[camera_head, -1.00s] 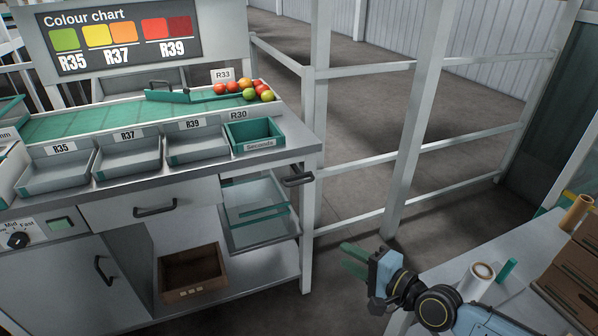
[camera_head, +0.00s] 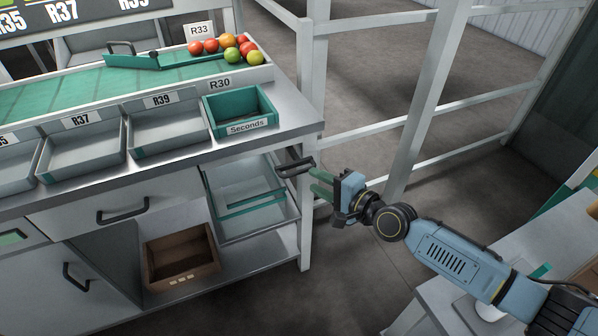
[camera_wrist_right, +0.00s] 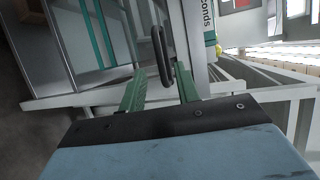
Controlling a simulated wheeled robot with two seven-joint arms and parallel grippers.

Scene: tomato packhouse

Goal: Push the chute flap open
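A dark bar handle (camera_head: 295,167) sticks out at the right end of the bench front, below the Seconds bin. Under it is a pale see-through panel with green strips (camera_head: 250,195); I cannot tell for sure whether this is the chute flap. My right gripper (camera_head: 320,184) is just right of the handle, pointing left at it. In the right wrist view its two green fingers (camera_wrist_right: 161,70) are apart and empty, and the handle (camera_wrist_right: 162,52) shows between and beyond them. I cannot tell whether they touch. My left gripper is not in view.
The green Seconds bin (camera_head: 240,130) and several grey trays (camera_head: 168,150) line the bench top. Several tomatoes (camera_head: 228,46) lie at the green belt's end. A brown crate (camera_head: 181,283) sits on the lower shelf.

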